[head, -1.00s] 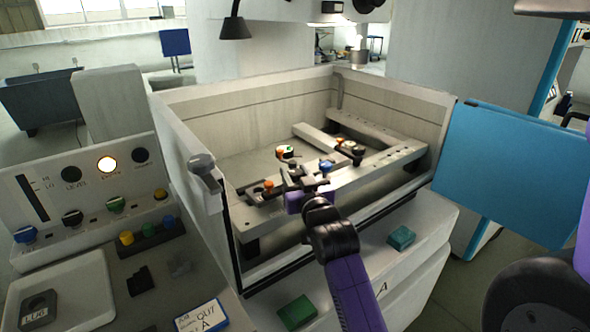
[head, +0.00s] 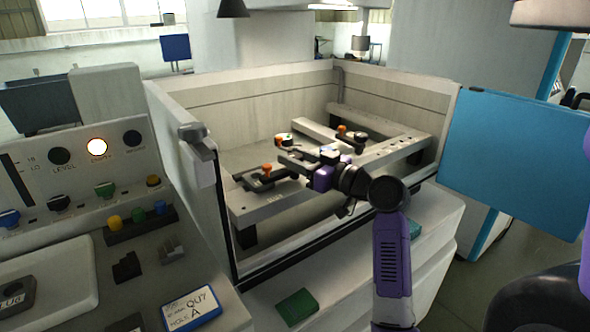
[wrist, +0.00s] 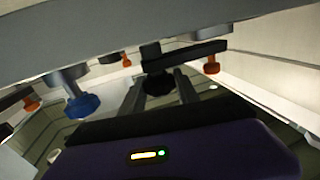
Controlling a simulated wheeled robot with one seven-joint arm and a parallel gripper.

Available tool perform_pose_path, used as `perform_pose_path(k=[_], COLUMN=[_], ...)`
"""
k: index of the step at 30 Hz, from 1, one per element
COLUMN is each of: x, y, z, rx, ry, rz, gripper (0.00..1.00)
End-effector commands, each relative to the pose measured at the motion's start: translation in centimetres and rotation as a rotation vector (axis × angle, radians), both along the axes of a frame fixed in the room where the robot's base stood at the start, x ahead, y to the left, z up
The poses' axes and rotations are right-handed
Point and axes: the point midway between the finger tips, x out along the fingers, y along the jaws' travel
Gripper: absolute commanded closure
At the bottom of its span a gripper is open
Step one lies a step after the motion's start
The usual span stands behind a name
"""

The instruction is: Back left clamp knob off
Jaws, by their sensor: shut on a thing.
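My gripper (head: 290,157) is inside the open tank, low over the clamping frame (head: 262,208). In the wrist view my two fingers (wrist: 162,88) are shut on a black knob (wrist: 157,86). The knob sits at a dark clamp bar (wrist: 190,54), which has an orange knob (wrist: 211,67) near its end. I cannot tell whether the held knob still touches its clamp. A blue knob (wrist: 83,105) is beside my fingers in the wrist view. In the head view my gripper hides the held knob.
A front-left clamp with an orange knob (head: 266,168) and a right-hand orange knob (head: 341,129) are near my arm. The tank wall (head: 200,195) rises at left. A blue panel (head: 512,155) stands right.

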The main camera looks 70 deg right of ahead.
Motion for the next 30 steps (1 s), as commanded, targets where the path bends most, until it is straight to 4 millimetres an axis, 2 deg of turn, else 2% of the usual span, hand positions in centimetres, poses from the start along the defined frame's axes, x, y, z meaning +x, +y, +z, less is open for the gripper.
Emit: perform_pose_path(k=[1,12,27,28,30], x=[-0.08,0.0,0.04,0.04,0.04], y=[-0.16,-0.02,0.0,-0.01,0.0], z=[-0.47,-0.31,-0.28,-0.29,-0.26], rx=[0.0,0.004,0.006,0.007,0.006], ry=[0.001,0.005,0.006,0.006,0.006], rz=[0.026,0.158,0.172,0.172,0.172], gripper=[1.0,1.0,1.0,0.56,0.43])
